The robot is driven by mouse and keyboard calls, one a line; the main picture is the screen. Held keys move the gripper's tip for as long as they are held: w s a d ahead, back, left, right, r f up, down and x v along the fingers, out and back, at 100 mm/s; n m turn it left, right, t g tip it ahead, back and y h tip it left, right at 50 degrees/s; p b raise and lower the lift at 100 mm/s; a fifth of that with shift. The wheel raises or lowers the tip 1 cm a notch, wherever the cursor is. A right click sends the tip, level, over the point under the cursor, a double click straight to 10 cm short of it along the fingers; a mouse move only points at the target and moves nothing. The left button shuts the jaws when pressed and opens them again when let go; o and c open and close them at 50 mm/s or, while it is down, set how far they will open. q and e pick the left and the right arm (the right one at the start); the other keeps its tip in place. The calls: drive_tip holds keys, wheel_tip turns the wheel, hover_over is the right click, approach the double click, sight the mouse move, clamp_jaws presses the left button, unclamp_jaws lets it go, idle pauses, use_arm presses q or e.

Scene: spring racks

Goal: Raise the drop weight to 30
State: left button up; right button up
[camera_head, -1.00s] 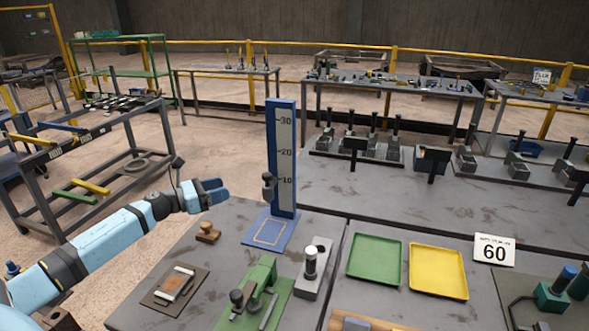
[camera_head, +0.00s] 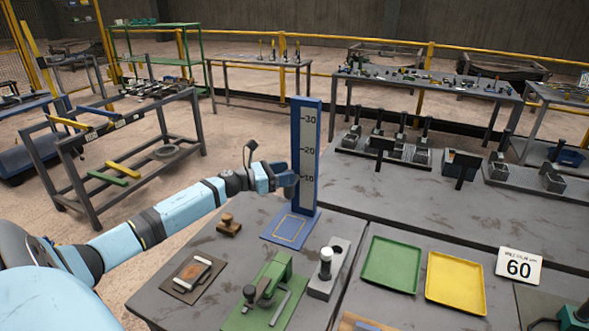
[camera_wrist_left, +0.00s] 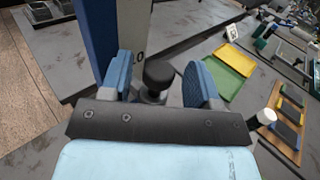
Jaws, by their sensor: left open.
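The blue drop stand (camera_head: 305,160) stands upright on the table with a pale scale marked 10, 20 and 30. Its blue base (camera_head: 290,229) has a yellow outlined rectangle. The drop weight, a dark knobbed piece (camera_wrist_left: 157,80), shows in the left wrist view between the two blue fingers. In the head view my gripper hides it, near the 10 mark. My left gripper (camera_head: 290,180) is at the stand's front left side; it also shows in the left wrist view (camera_wrist_left: 165,82). Its fingers are open around the knob, with gaps visible on both sides. My right gripper is out of view.
A wooden stamp (camera_head: 229,225), a brown plate with a clamp (camera_head: 193,277) and a green press (camera_head: 268,290) stand in front of the stand. A grey block with a white-topped post (camera_head: 325,268), a green tray (camera_head: 391,263) and a yellow tray (camera_head: 455,278) lie to the right.

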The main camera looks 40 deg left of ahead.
use_arm(q)
drive_tip(key=x, duration=0.3)
drive_tip(key=shift+w+d, duration=0.1)
drive_tip(key=shift+w, duration=0.05)
